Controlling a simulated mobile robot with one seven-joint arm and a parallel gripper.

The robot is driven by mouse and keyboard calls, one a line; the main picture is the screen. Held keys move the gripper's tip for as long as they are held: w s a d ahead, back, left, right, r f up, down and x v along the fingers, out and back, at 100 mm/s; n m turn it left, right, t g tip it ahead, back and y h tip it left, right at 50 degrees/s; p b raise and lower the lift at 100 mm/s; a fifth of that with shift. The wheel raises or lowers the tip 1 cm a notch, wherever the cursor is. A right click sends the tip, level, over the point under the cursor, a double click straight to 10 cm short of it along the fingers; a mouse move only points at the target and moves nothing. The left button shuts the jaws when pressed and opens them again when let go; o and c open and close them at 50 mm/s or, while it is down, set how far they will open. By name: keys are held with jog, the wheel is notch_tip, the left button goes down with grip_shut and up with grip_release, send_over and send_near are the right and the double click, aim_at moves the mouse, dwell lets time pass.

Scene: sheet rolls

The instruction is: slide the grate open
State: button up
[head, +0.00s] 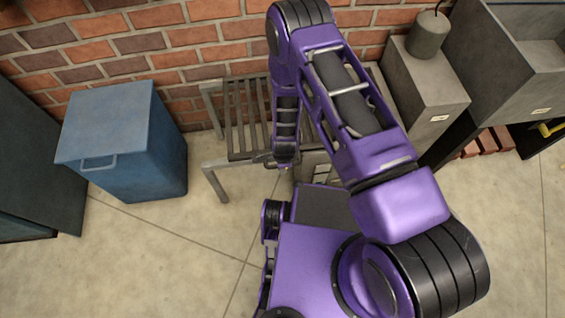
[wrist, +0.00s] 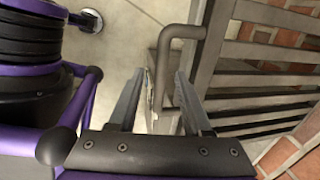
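The grate (head: 240,128) is a grey metal frame with parallel slats, low against the brick wall in the head view. It also shows in the wrist view (wrist: 262,100), filling the right side. A bent grey tube (wrist: 178,32) sits at the grate's near side and its curved end reaches down toward my fingers. My gripper (wrist: 161,78) is open, with the fingers apart and part of the tube seen beyond and between them. I cannot tell whether a finger touches it. In the head view my gripper (head: 284,168) is at the grate's front edge, and my arm hides the grate's right part.
A blue bin (head: 125,145) with a handle stands left of the grate. A grey block (head: 425,90) with a weight-like object (head: 428,35) on top stands to the right, beside a grey open box (head: 530,65). The floor (head: 150,255) in front is clear.

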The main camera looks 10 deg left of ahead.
jog(key=s+d+r+p, duration=0.1)
jog(key=s+r+p, duration=0.2)
jog(key=r, duration=1.4)
